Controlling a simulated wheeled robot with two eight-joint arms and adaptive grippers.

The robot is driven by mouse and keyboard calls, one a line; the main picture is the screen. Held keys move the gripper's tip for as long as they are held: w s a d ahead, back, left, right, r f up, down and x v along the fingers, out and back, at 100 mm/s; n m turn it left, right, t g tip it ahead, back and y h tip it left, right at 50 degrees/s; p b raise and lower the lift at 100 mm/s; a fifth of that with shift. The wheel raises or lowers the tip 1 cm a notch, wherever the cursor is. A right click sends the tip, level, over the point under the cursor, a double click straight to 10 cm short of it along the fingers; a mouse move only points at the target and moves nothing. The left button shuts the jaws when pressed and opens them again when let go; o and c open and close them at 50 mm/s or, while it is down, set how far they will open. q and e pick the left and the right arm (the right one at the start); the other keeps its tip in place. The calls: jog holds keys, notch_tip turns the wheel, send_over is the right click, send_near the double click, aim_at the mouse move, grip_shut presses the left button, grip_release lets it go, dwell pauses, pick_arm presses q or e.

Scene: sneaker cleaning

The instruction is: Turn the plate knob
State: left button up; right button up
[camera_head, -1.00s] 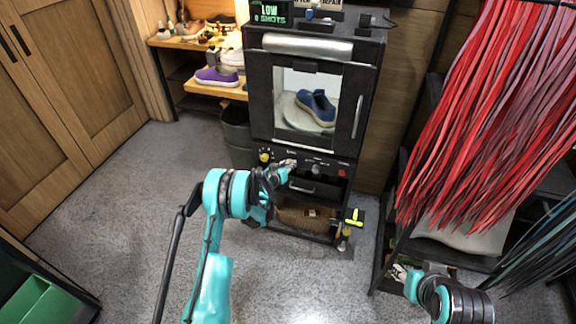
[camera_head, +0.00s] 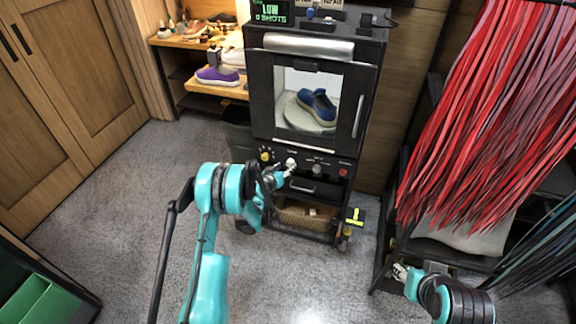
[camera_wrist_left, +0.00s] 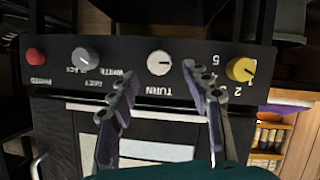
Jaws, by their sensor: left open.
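The black cabinet's control panel (camera_head: 330,165) carries a row of knobs. The white knob (camera_wrist_left: 160,62), labelled TURN, shows upside down in the left wrist view; in the head view the white knob (camera_head: 291,163) is just beyond my left gripper (camera_head: 284,172). In the wrist view my left gripper (camera_wrist_left: 158,78) is open, its two fingertips on either side of the white knob's line, with nothing between them. Behind the window a blue shoe (camera_head: 317,105) sits on a round pale plate (camera_head: 296,115). My right gripper (camera_head: 400,272) is at the lower right; its jaws are unclear.
Neighbouring controls are a yellow knob (camera_wrist_left: 240,69), a grey knob (camera_wrist_left: 84,58) and a red button (camera_wrist_left: 35,55). A drawer handle (camera_head: 302,187) lies below the panel. Red hanging strips (camera_head: 490,120) fill the right. The grey floor (camera_head: 110,215) at left is clear.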

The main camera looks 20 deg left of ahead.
pick_arm(q)
jog(key=v, duration=0.8)
jog(key=s+d+r+m+g, duration=0.1)
jog(key=s+d+r+g, duration=0.15)
jog(key=s+r, duration=0.4)
jog(key=s+d+r+g, duration=0.1)
jog(key=s+d+r, duration=0.3)
jog(key=r, duration=0.6)
jog(key=s+d+r+g+y, duration=0.1)
jog(key=s+r+g, duration=0.1)
jog(key=s, duration=2.4)
jog(key=shift+s+d+m+g+y, duration=0.2)
jog(key=shift+d+m+g+y, duration=0.1)
jog(key=shift+g+y, duration=0.15)
